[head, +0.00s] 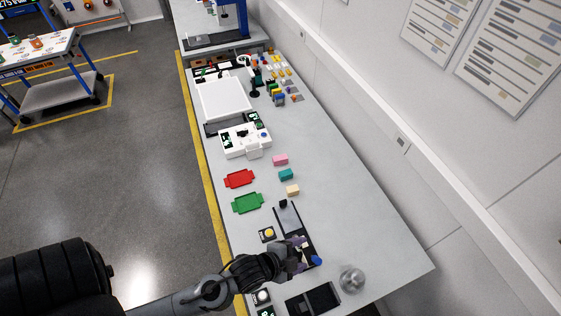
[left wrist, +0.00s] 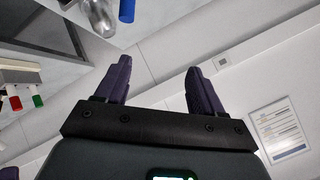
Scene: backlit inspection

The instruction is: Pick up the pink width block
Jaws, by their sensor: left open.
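The pink width block (head: 280,160) lies on the grey bench in the head view, with a teal block (head: 286,175) and a cream block (head: 292,190) in a row nearer to me. My left gripper (head: 302,251) is over the near part of the bench, well apart from the pink block. In the left wrist view its two purple fingers (left wrist: 158,70) are spread with nothing between them. The pink block does not show in that view. My right gripper is in neither view.
A red tray (head: 239,179) and a green tray (head: 247,203) lie left of the blocks. A white device (head: 245,140) stands beyond. A black fixture (head: 290,222) lies near my gripper, and a metal cylinder (head: 352,279) stands right of it. Bench right of the blocks is clear.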

